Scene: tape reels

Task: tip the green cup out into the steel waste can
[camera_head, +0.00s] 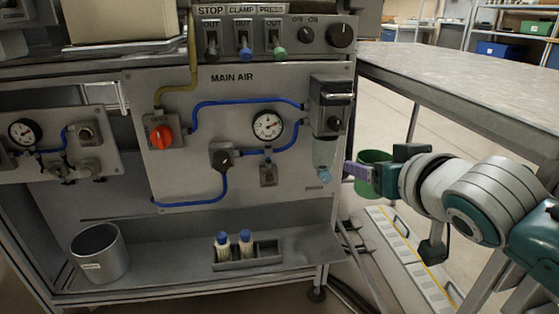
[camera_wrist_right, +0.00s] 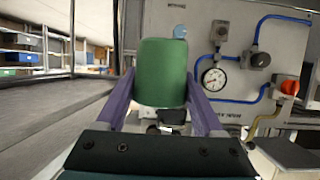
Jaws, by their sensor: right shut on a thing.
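The green cup (camera_head: 373,157) is in my right gripper (camera_head: 356,172), right of the panel's edge in the head view. In the right wrist view the cup (camera_wrist_right: 162,72) sits between the two purple fingers, which are shut on it. The fingers and gripper body cover part of the cup in the head view, and its contents do not show. The steel waste can (camera_head: 98,254) stands upright on the lower shelf at the left, well apart from the cup. My left gripper is not in view.
A clear filter bowl (camera_head: 325,155) hangs from the panel just left of my right gripper. A holder (camera_head: 248,256) with blue-capped bottles stands on the lower shelf (camera_head: 170,272), with bare shelf between it and the can. A table (camera_head: 470,85) is at the right.

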